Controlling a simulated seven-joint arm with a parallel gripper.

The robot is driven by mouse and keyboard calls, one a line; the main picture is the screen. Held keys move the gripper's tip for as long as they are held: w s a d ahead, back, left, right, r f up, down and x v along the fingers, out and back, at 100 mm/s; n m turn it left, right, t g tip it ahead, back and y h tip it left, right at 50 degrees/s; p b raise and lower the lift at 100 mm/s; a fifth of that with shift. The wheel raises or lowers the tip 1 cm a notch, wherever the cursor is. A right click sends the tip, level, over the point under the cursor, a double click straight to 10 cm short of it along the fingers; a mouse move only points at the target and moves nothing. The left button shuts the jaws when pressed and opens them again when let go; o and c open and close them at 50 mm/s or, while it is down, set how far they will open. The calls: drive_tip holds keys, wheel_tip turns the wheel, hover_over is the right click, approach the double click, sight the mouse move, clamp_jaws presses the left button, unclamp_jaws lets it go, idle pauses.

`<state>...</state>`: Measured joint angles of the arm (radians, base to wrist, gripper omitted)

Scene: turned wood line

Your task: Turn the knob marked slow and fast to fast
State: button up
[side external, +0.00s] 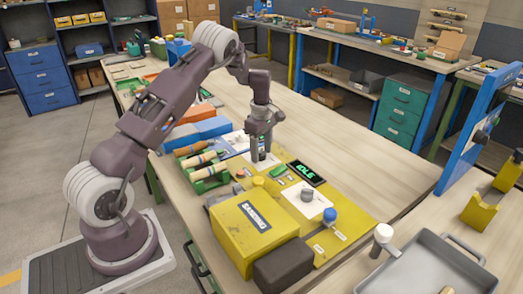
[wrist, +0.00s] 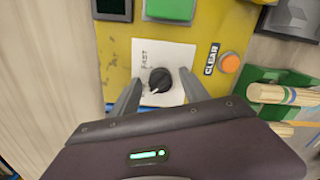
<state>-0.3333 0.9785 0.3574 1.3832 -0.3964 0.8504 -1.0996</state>
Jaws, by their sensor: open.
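The black knob (wrist: 160,80) sits on a white plate (wrist: 178,52) on the yellow panel. The word FAST is printed sideways at the plate's upper left; I cannot read the word slow. A pale pointer mark shows on the knob's lower left side. My gripper (wrist: 159,77) is open, with one finger to each side of the knob and gaps between. In the side view my gripper (side external: 259,158) points down over the white plate; the knob is hidden there behind the fingers.
The yellow panel (side external: 343,218) also carries a display reading IDLE (side external: 306,173), a green button (wrist: 170,10), an orange button (wrist: 229,63) marked CLEAR, a grey knob (side external: 307,195) and a blue-topped lever (side external: 329,215). A green rack (side external: 208,184) with turned wood stands beside it.

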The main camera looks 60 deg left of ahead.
clamp_jaws()
drive_tip(key=shift+m, duration=0.3)
drive_tip(key=m, duration=0.3)
drive_tip(key=shift+m, duration=0.4)
drive_tip(key=m, duration=0.4)
drive_tip(key=shift+s, duration=0.1)
drive_tip(key=m, duration=0.5)
drive_tip(key=shift+m, duration=2.2)
unclamp_jaws()
drive_tip(key=shift+s, duration=0.1)
